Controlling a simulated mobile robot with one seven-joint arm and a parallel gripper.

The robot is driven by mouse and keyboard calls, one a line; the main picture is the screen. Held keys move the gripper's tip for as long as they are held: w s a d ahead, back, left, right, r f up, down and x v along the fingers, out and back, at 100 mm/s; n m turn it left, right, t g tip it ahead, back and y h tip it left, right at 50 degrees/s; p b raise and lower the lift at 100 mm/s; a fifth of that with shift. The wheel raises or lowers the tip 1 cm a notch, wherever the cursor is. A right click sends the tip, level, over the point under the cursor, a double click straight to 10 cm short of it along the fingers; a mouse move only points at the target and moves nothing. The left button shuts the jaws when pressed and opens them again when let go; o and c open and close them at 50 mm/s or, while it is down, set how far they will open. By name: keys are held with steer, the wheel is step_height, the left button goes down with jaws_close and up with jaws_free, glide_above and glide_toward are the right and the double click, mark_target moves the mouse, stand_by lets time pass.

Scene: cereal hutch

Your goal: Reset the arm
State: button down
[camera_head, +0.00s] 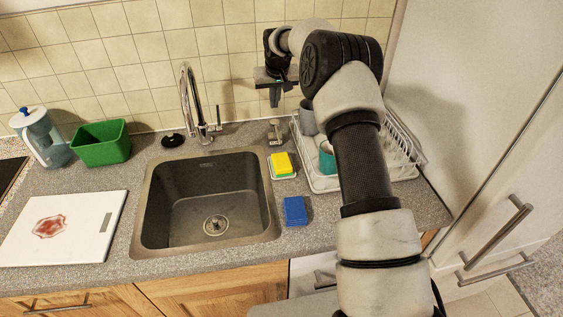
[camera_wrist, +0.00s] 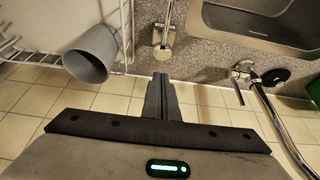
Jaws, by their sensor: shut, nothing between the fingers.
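My arm reaches up from the lower right of the head view, over the dish rack. My gripper (camera_head: 275,97) is above the back of the counter, near the tiled wall and the soap dispenser. In the wrist view the fingers of my gripper (camera_wrist: 160,80) are together, with nothing between them. A grey cup (camera_wrist: 92,54) in the dish rack (camera_wrist: 124,30) is to the left of the fingers in the wrist view, apart from them. In the head view part of the dish rack (camera_head: 405,150) is hidden behind my arm.
The sink (camera_head: 150,215) is empty. A yellow sponge (camera_head: 282,163), a blue sponge (camera_head: 295,211) and the soap dispenser (camera_head: 274,133) are right of it. The faucet (camera_head: 188,95) rises behind it. A green bin (camera_head: 100,145), a pitcher (camera_head: 42,140) and a stained cutting board (camera_head: 75,228) are left. A tall cabinet (camera_head: 460,100) bounds the right.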

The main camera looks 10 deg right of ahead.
steer(key=shift+r, duration=0.7)
steer(key=s+r, duration=2.1)
steer(key=s, duration=0.2)
steer(key=s+f+t, duration=0.1)
steer(key=s+f, duration=0.2)
steer(key=s, duration=2.4)
steer(key=shift+s+f, duration=0.15)
steer(key=shift+s, duration=0.1)
